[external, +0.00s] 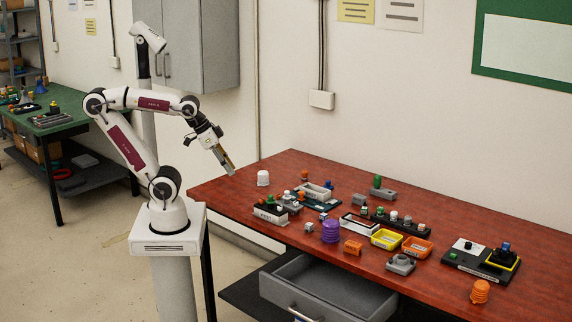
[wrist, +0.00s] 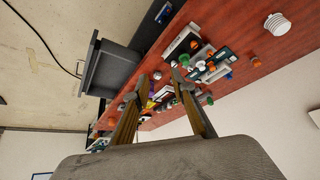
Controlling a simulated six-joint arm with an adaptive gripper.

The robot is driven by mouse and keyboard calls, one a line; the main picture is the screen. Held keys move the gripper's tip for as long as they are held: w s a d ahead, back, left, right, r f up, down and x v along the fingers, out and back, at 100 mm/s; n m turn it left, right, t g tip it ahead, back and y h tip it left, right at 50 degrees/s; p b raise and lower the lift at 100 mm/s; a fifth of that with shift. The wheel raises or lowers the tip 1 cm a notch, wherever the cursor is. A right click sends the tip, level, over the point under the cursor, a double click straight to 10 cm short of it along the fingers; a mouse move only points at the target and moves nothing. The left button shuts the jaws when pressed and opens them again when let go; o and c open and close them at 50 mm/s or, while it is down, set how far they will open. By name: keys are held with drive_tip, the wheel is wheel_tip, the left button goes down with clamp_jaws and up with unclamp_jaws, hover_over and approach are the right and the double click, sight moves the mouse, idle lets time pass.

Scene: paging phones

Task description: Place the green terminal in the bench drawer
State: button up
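Several green pieces are on the red bench, and I cannot tell for certain which is the green terminal. One green piece (external: 377,181) sits on a grey block at the back. Another green piece (external: 270,199) is in the left cluster, and a green knob (external: 379,211) tops a dark strip. The bench drawer (external: 338,290) is pulled open below the front edge and looks empty; it also shows in the wrist view (wrist: 112,70). My gripper (external: 229,168) is above the bench's left end, clear of everything. In the wrist view its fingers (wrist: 159,78) are apart with nothing between them.
A white ribbed cap (external: 263,178) stands at the bench's back left. A purple ribbed piece (external: 331,231), yellow and orange trays (external: 386,239) and several small parts crowd the middle. An orange ribbed piece (external: 480,291) stands at the right front. The left end is mostly clear.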

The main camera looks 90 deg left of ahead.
drive_tip(key=w+a+t+y, duration=0.1)
drive_tip(key=w+a, duration=0.3)
drive_tip(key=w, duration=0.7)
drive_tip(key=w+a+t+y, duration=0.1)
drive_tip(key=w+a+t, duration=0.15)
drive_tip(key=w, duration=0.75)
drive_tip(key=w+a+y, duration=0.1)
drive_tip(key=w+a, duration=0.3)
drive_tip(key=w, duration=0.7)
drive_tip(key=w+a+f+m+t+h, duration=0.1)
drive_tip(key=w+f+h, duration=0.1)
drive_tip(key=w+f, duration=0.6)
drive_tip(key=m+h, duration=0.1)
drive_tip(key=h, duration=0.2)
approach(364, 208)
drive_tip(key=shift+w+a+f, duration=0.1)
drive_tip(key=shift+w+a, duration=0.05)
drive_tip(key=shift+w, duration=0.25)
drive_tip(key=shift+w+a+f, duration=0.1)
drive_tip(key=shift+w+a, duration=0.05)
drive_tip(key=shift+w, duration=0.3)
drive_tip(key=shift+w+d+f, duration=0.1)
drive_tip(key=shift+w+f, duration=0.05)
drive_tip(key=shift+f, duration=0.45)
drive_tip(key=shift+x, duration=1.3)
drive_tip(key=shift+w+d, duration=0.1)
